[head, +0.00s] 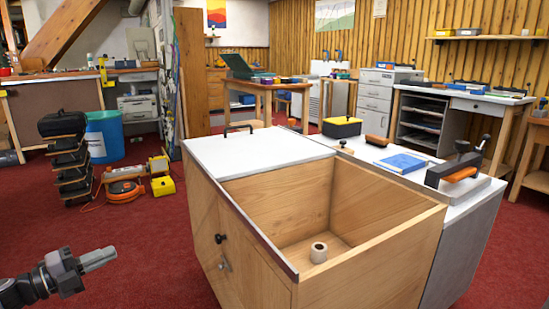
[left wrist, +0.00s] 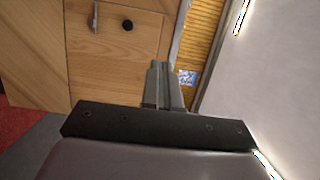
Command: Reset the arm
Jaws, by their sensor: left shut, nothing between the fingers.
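My left gripper (head: 98,259) shows at the lower left of the head view, shut and empty. It is over the red carpet, to the left of the wooden cabinet (head: 255,259) and apart from it. In the left wrist view its fingers (left wrist: 168,88) are together with nothing between them. The same cabinet's front (left wrist: 115,62), with a black knob and a metal handle, shows behind them. My right gripper is in neither view.
The cabinet's open top compartment holds a small pale roll (head: 319,252). A white lid (head: 255,150) covers its left part. A blue book (head: 402,162) and a black-and-orange tool (head: 458,168) lie on the white top beside it.

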